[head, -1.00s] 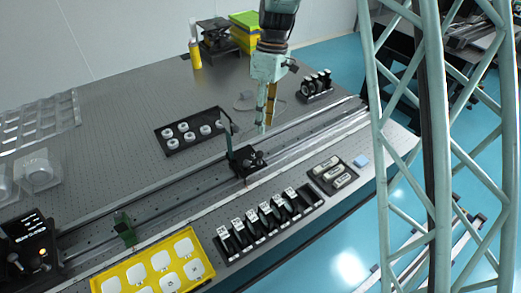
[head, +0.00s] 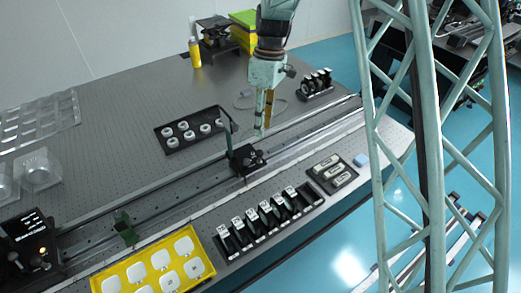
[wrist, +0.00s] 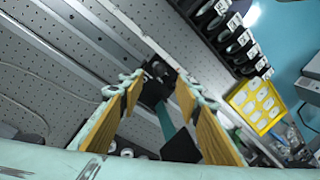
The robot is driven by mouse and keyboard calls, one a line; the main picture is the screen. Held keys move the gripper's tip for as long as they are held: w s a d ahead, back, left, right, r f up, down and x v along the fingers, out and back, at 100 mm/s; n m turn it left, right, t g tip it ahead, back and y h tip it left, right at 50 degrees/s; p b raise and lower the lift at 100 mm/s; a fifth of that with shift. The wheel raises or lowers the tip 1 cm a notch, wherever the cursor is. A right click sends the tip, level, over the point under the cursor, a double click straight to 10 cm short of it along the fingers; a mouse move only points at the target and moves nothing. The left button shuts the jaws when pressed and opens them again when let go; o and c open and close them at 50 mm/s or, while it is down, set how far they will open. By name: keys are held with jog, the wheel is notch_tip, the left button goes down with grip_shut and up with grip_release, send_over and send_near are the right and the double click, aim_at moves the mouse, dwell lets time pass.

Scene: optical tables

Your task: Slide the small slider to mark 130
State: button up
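A long rail (head: 190,192) runs diagonally across the optical table. A black carriage (head: 247,160) with an upright post stands on it near the middle. A smaller dark green piece (head: 125,230) sits on the rail farther left. I cannot tell which of the two is the small slider, and no scale mark is legible. My gripper (head: 261,128) points down above the table, just beyond the black carriage and apart from it. In the wrist view my gripper (wrist: 158,80) has its yellow-padded fingers spread with nothing held. The black carriage (wrist: 157,86) shows beyond the gap between them.
In front of the rail are a yellow tray (head: 207,269) of white pieces, a row of black holders (head: 268,219) and a small black tray (head: 350,183). A tray of white rings (head: 172,143) lies behind it. A pale lattice column (head: 412,150) stands at right.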

aim_at(260, 150)
jog(key=f, duration=0.3)
jog(key=s+f, duration=0.1)
jog(key=f, duration=0.6)
jog(key=shift+s+a+f, duration=0.25)
jog(key=shift+s+a, duration=0.15)
jog(key=shift+c, duration=0.4)
grip_shut()
jog(key=shift+b, duration=0.3)
